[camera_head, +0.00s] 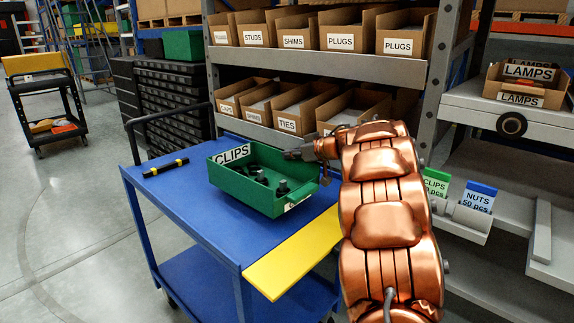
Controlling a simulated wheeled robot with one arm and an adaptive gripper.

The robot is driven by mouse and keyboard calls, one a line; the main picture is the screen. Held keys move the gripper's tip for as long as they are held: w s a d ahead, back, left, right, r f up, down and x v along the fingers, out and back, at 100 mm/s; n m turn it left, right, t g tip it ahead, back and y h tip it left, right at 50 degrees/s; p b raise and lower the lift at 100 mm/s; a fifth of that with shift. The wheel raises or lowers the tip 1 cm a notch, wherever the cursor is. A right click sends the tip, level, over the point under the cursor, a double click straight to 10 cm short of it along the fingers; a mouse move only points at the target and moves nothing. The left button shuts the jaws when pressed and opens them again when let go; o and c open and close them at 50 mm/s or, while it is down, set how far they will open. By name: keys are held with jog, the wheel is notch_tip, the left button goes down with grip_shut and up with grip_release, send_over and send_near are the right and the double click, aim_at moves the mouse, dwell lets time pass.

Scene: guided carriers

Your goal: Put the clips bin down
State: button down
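The clips bin (240,188) is an open green bin with a white CLIPS label and several small dark parts inside. It is over the blue top of a cart (190,215); I cannot tell whether its base touches the cart. My gripper (297,155) is at the bin's far right rim and appears closed on it. My copper-coloured arm reaches in from the lower right. The fingertips are small and partly hidden by the rim.
A yellow flap (292,252) juts from the cart's near right side. A black-and-yellow tool (166,167) lies on the cart's left. Behind stands a shelf (320,62) of cardboard bins. At right, a grey rack holds clips (436,184) and nuts (479,197) cards.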

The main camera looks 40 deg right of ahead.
aim_at(287, 162)
jog(key=shift+w+d+f+b, duration=0.1)
jog(key=shift+w+f+b, duration=0.55)
jog(key=shift+f, duration=0.25)
jog(key=shift+w+d+f+b, duration=0.1)
jog(key=shift+w+f+b, duration=0.45)
jog(key=shift+f, duration=0.35)
jog(key=shift+r, duration=0.1)
jog(key=c, duration=1.3)
grip_release()
jog(key=shift+f, duration=0.2)
jog(key=p+v, duration=0.3)
jog(key=v, duration=0.9)
jog(key=shift+r, duration=0.15)
